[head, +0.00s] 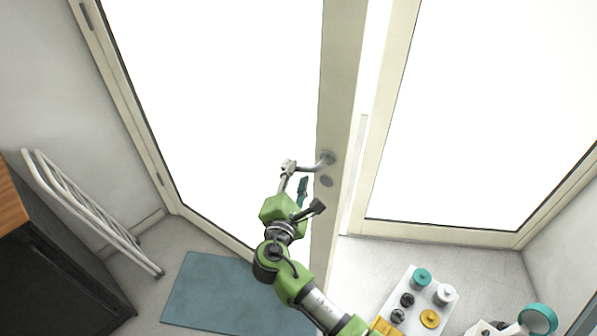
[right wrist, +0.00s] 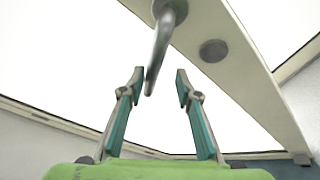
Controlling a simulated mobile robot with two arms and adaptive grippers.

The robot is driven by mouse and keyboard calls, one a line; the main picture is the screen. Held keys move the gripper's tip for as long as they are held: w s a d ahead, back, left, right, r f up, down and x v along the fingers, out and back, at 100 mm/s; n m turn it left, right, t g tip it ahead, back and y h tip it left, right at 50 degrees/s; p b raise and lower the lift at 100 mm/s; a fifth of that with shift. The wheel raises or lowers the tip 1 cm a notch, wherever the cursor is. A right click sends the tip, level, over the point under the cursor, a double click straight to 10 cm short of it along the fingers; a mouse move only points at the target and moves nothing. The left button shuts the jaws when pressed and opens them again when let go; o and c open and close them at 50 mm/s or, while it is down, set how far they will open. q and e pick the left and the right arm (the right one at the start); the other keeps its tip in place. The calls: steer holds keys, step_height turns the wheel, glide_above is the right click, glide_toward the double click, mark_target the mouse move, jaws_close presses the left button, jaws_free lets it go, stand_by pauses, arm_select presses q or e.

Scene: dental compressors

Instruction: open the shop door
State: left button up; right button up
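The shop door (head: 340,90) has a cream frame around bright glass, with hinges on its left side. It stands at an angle to the fixed panel on the right, with a bright gap beside its stile. A metal lever handle (head: 325,160) sits on the stile above a round lock (head: 326,181). My right gripper (head: 297,178) is open at the lever's free end. In the right wrist view the lever (right wrist: 161,48) reaches down between the spread fingertips (right wrist: 160,75), nearer the left one. I cannot tell whether they touch. My left gripper is not in view.
A blue mat (head: 215,295) lies on the floor before the door. A folded white rack (head: 90,210) leans at the left by a dark cabinet (head: 50,280). A white tray (head: 410,271) with several coloured parts and a teal-topped device (head: 538,318) are at lower right.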

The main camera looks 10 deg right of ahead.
steer(key=v, duration=0.9)
steer(key=shift+s, duration=0.45)
